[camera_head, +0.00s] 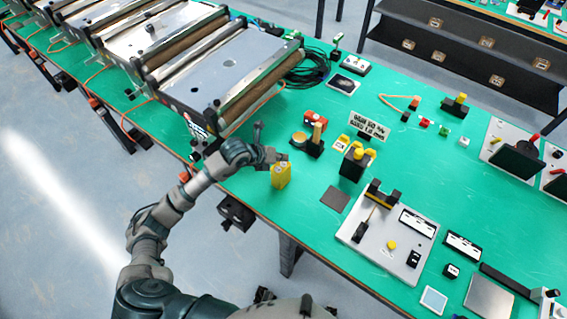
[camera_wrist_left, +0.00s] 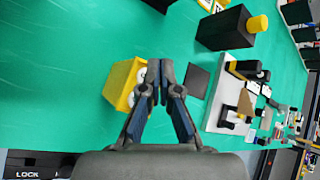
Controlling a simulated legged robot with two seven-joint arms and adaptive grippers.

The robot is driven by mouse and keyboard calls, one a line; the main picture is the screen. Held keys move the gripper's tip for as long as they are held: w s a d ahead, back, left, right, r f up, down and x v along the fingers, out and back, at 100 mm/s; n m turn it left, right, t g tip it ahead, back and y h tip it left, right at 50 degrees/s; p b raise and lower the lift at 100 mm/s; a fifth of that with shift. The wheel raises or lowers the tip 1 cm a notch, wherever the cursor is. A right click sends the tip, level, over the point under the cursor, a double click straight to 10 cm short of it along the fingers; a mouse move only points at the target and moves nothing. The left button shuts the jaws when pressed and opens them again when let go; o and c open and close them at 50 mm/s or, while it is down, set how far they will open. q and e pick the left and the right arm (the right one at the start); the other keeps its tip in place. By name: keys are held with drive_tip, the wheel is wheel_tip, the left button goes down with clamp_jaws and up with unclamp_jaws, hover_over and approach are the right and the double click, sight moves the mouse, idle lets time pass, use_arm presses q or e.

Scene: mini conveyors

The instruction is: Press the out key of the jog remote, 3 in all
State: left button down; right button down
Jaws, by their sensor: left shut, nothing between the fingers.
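A yellow handheld box, likely the jog remote (camera_head: 280,177), stands on the green table near its front edge. In the left wrist view the yellow box (camera_wrist_left: 120,84) shows at the left of the fingers, with pale round keys on its face partly hidden by a finger. I cannot read which key is the out key. My left gripper (camera_head: 280,157) is shut and empty, its fingertips at the top of the box in the head view. The fingertips (camera_wrist_left: 160,66) show together in the left wrist view; I cannot tell whether they touch a key. My right gripper is out of view.
Mini conveyors (camera_head: 215,65) stand at the back left. A black block with a yellow button (camera_head: 355,163), a dark square pad (camera_head: 335,199) and a grey fixture plate (camera_head: 372,255) lie to the right. A wooden-handled stamp-like item (camera_head: 316,138) stands behind. Green table is clear between them.

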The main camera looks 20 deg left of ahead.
use_arm(q)
drive_tip(key=shift+f, duration=0.1)
idle(0.5)
drive_tip(key=shift+f, duration=0.25)
drive_tip(key=shift+f+b, duration=0.45)
idle(0.6)
drive_tip(key=shift+r, duration=0.15)
drive_tip(key=shift+r+p, duration=0.65)
drive_tip(key=shift+r, duration=0.1)
